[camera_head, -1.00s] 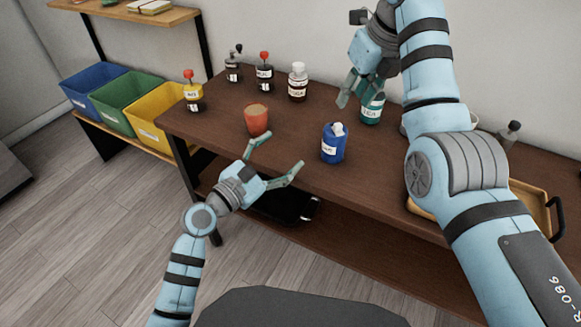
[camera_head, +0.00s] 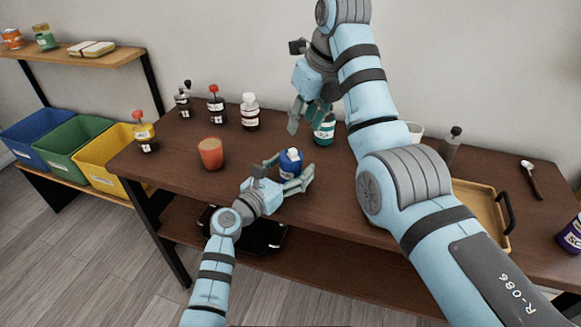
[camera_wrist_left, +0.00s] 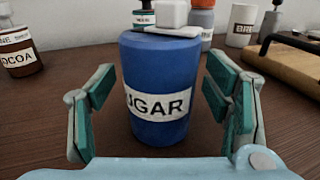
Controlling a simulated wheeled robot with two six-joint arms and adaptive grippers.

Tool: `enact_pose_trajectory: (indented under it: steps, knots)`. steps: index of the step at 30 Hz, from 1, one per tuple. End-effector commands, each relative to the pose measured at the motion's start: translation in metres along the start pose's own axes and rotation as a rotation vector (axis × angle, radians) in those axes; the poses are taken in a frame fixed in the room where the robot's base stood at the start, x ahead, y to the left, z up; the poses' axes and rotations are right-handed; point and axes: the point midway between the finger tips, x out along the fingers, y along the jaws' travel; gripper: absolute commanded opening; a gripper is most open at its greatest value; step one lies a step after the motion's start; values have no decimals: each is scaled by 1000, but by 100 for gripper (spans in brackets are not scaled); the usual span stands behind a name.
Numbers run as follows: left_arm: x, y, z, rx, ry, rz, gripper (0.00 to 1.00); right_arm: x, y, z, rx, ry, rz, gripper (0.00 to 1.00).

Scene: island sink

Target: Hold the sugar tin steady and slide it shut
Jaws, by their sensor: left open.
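The blue sugar tin (camera_head: 291,168) stands upright near the table's front edge. In the left wrist view the tin (camera_wrist_left: 150,70) shows a white label reading "UGAR". Its white lid (camera_wrist_left: 185,31), with a square knob, sits off-centre towards the right on top, leaving part of the blue top bare. My left gripper (camera_head: 293,174) is open, with its fingers either side of the tin. In the left wrist view the left gripper (camera_wrist_left: 162,110) has gaps between both fingers and the tin. My right gripper (camera_head: 307,112) hangs behind the tin, near a teal bottle; its finger opening is unclear.
An orange cup (camera_head: 210,154) stands left of the tin. The teal bottle (camera_head: 324,132) and a white-capped bottle (camera_head: 250,112) stand behind. A wooden tray (camera_head: 478,212) lies to the right. Tabletop between cup and tin is clear.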

Motion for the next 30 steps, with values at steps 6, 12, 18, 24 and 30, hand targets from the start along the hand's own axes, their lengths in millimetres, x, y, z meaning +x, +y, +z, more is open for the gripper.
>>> enact_pose_trajectory:
  steps: [6, 12, 18, 24, 30]
  knots:
    - [0, 0, 0, 0, 0, 0, 66, 0, 0, 0, 0, 0, 0, 33]
    - [0, 0, 0, 0, 0, 0, 34, 0, 0, 0, 0, 0, 0, 33]
    - [0, 0, 0, 0, 0, 0, 33, 0, 0, 0, 0, 0, 0, 33]
    - [0, 0, 0, 0, 0, 0, 15, 0, 0, 0, 0, 0, 0, 33]
    - [0, 0, 0, 0, 0, 1, 15, 0, 0, 0, 0, 0, 0, 33]
